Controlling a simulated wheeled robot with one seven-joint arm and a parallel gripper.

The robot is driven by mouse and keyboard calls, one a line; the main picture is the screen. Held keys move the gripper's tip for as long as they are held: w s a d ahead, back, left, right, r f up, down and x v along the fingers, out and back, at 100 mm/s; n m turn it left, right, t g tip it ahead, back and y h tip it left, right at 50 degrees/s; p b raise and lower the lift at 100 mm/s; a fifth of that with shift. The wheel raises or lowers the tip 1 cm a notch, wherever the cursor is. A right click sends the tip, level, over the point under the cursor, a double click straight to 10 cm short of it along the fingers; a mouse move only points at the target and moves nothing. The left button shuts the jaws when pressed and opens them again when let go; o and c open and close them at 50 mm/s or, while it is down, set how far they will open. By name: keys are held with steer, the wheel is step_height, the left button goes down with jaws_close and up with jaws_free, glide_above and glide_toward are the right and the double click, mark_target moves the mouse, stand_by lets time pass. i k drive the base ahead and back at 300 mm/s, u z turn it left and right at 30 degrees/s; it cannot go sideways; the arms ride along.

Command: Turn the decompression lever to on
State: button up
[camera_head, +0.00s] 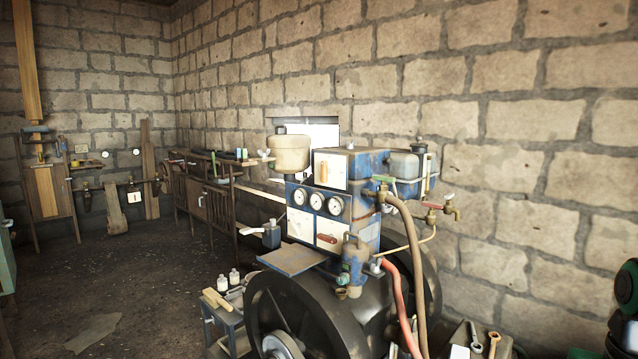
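The engine (366,233) stands in the middle, blue and white with dark flywheels low down. A small red lever (327,238) lies about level on a white lower front panel. An orange-brown handle (322,172) stands upright on the upper white panel. Red-handled (432,205) and green-handled taps show on the right side. I cannot tell which of these is the decompression lever, and no on mark is readable. My gripper is not in view; dark and green rounded parts at the right edge may be my arm.
Three round gauges (317,201) sit on the engine front. A brown hose (412,262) and a red hose (398,300) hang at its right. A small stool (226,318) with bottles stands at left front. Wrenches (493,344) lie at lower right. The left floor is mostly clear.

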mark_target(324, 170)
steer(key=u, duration=0.25)
steer(key=i, duration=0.5)
steer(key=u, duration=1)
